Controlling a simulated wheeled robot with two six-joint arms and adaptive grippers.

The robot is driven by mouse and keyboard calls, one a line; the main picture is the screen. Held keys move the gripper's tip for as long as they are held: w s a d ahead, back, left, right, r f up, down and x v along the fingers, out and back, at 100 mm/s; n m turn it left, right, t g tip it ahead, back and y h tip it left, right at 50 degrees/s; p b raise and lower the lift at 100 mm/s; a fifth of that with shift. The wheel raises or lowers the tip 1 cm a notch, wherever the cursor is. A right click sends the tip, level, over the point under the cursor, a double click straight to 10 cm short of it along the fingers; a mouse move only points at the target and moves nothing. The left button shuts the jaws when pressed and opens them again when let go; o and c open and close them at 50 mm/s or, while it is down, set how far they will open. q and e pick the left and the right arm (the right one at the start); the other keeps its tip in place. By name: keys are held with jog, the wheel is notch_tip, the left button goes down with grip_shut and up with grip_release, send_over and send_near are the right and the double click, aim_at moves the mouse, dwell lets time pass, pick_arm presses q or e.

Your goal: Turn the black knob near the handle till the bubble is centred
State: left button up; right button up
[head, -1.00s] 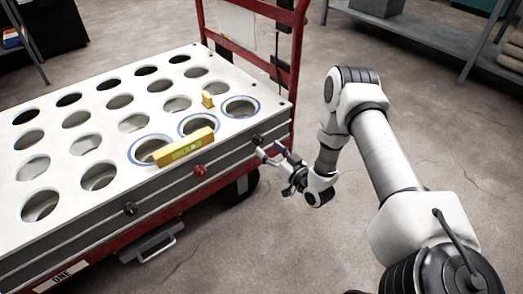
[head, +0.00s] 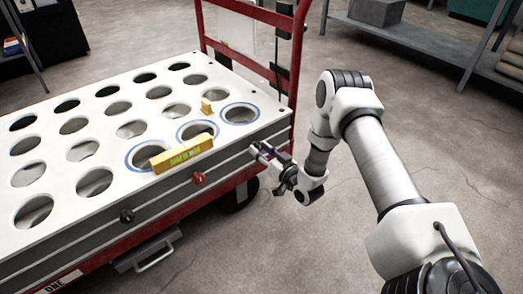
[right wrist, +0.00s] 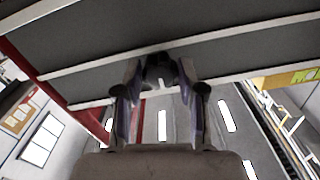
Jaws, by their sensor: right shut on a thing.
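A black knob (right wrist: 158,68) sits on the side of the plate at its right corner, by the cart's red upright frame. My right gripper (head: 258,150) is shut on this knob; in the right wrist view its two fingers stand on either side of it. The knob is mostly hidden by the fingers in the head view. A long yellow level (head: 183,153) lies on the white plate with a green vial; the bubble is too small to read. A small yellow level (head: 207,107) stands behind it. My left gripper is not in view.
A red knob (head: 198,178) and another black knob (head: 126,216) are on the same side of the plate. A metal pull handle (head: 152,257) hangs below. The white plate (head: 60,205) has many round holes. The floor to the right is clear up to a grey shelf (head: 420,38).

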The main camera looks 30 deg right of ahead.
jog(key=shift+m, duration=0.3)
jog(key=m, duration=0.9)
jog(key=shift+b, duration=0.3)
jog(key=m+b, duration=0.1)
jog(key=m, duration=0.4)
jog(key=m+b, duration=0.1)
jog(key=m, duration=0.4)
jog(key=shift+b, duration=0.35)
jog(key=o, duration=1.1)
